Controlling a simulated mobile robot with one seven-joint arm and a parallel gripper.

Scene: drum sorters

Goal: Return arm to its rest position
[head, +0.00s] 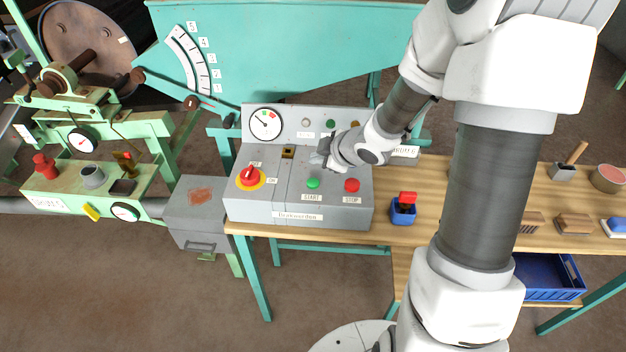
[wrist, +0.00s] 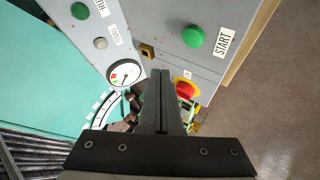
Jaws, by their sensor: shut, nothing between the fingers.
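My gripper (head: 318,157) is over the grey control box (head: 240,212) in the head view, at the end of my white and grey arm. In the wrist view its two dark fingers (wrist: 160,75) are together with nothing between them. The green START button (head: 313,183) lies just below the gripper in the head view and shows at the upper middle of the wrist view (wrist: 193,37). The fingers appear apart from the button. The red rotary switch (head: 249,177) on its yellow plate is to the left, and the red STOP button (head: 351,185) to the right.
The control box stands on a wooden table (head: 450,185). A blue holder with a red item (head: 403,210) stands right of it. Brushes and blocks (head: 574,222) lie farther right. A teal hopper (head: 290,50) rises behind; a green machine (head: 90,190) stands at the left.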

